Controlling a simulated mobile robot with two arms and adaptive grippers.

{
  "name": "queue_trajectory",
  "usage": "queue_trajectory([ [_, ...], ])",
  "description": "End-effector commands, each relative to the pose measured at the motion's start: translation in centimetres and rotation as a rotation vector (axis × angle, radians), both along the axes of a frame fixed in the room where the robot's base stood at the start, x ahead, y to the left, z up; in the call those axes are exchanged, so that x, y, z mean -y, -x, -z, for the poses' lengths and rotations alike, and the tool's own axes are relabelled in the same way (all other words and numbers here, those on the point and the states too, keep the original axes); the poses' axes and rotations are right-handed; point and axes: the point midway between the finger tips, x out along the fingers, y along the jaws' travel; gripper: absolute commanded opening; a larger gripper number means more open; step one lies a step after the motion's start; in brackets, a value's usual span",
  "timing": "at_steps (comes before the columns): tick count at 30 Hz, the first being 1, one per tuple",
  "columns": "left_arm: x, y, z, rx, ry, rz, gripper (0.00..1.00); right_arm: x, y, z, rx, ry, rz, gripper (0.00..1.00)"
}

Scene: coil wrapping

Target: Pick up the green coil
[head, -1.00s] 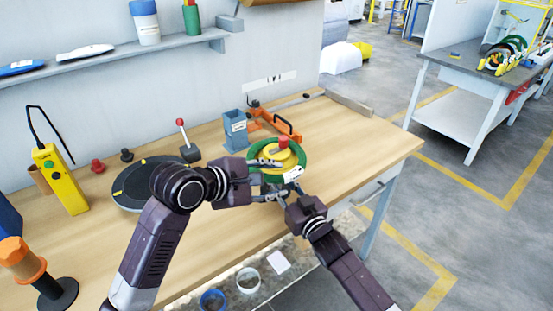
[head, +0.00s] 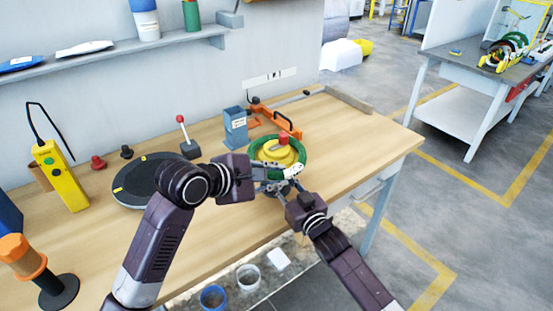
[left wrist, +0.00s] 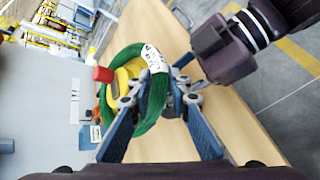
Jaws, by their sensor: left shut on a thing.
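The green coil (head: 299,151) is a ring around a yellow disc (head: 275,151) with a red knob on top, near the right end of the bench. It has a white label on its near side. My left gripper (head: 272,178) is at the coil's near side, shut on it. In the left wrist view the green coil (left wrist: 153,105) sits between my two blue fingers, with the label facing up the picture. My right gripper (head: 284,188) is close to the same near edge. Its fingertips are partly hidden, and its opening is unclear.
A blue-grey box (head: 236,128) and an orange clamp (head: 277,121) stand behind the coil. The bench's right end is mostly clear.

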Motion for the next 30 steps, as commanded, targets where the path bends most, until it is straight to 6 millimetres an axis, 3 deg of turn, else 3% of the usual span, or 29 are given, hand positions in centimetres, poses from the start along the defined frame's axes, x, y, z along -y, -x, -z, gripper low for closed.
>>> queue_trajectory([
  [1,0.0,0.0,-0.1,0.003,0.002,0.000,0.00,0.1,0.2,1.1,-0.019,0.009,0.003,0.00],
  [5,0.0,-0.1,-0.8,0.005,0.002,0.001,0.00,0.1,0.2,1.1,-0.019,0.009,0.003,0.00],
  [18,0.1,0.0,-8.7,0.008,0.003,0.001,0.00,0.1,0.2,1.1,-0.019,0.009,0.003,0.00],
  [22,0.0,0.0,-9.8,0.006,0.003,0.001,0.00,0.1,0.2,1.1,-0.019,0.009,0.003,0.00],
  [30,0.0,0.0,-10.1,0.003,0.002,0.000,0.00,0.1,0.2,1.1,-0.019,0.009,0.003,0.00],
])
